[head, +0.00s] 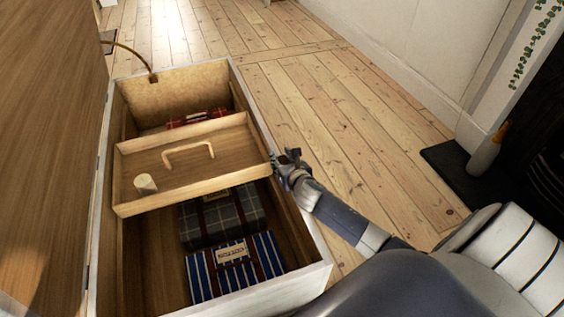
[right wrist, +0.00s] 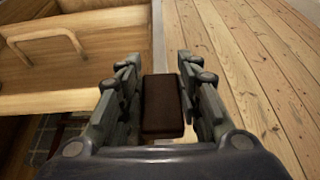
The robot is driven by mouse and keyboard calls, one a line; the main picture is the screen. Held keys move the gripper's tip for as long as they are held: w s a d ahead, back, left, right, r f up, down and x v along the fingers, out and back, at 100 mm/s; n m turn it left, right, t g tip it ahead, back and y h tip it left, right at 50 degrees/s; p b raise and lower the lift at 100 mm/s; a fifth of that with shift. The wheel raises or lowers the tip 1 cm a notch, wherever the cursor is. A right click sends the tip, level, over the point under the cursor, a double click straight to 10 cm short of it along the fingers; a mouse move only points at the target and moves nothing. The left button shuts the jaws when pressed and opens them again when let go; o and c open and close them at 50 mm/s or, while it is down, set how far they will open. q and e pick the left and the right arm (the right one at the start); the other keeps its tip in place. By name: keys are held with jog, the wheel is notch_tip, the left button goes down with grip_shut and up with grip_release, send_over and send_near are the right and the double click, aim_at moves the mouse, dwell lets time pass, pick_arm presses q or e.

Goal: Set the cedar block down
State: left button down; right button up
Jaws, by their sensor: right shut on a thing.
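My right gripper (head: 288,157) is at the right rim of an open wooden chest (head: 303,228), beside the right end of a tray. In the right wrist view the right gripper (right wrist: 160,95) is shut on a dark brown rectangular block, the cedar block (right wrist: 162,108), held between its two fingers. From that camera the block overlaps the chest's rim; I cannot tell its height above it. In the head view I cannot make the block out. My left gripper is not in view.
A shallow wooden tray (head: 228,152) with a handle (head: 188,147) spans the chest and holds a pale cylinder (head: 145,183). Below lie a grey plaid bundle (head: 222,218), a blue striped bundle (head: 235,268) and a red bundle (head: 195,117). Floorboards (head: 345,130) to the right are clear.

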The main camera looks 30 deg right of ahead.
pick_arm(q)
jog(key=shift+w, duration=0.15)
pick_arm(e)
jog(key=shift+f, duration=0.1)
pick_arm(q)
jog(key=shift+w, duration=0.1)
pick_arm(e)
jog(key=shift+f, duration=0.1)
jog(key=o, duration=0.9)
jog(key=shift+c, duration=0.2)
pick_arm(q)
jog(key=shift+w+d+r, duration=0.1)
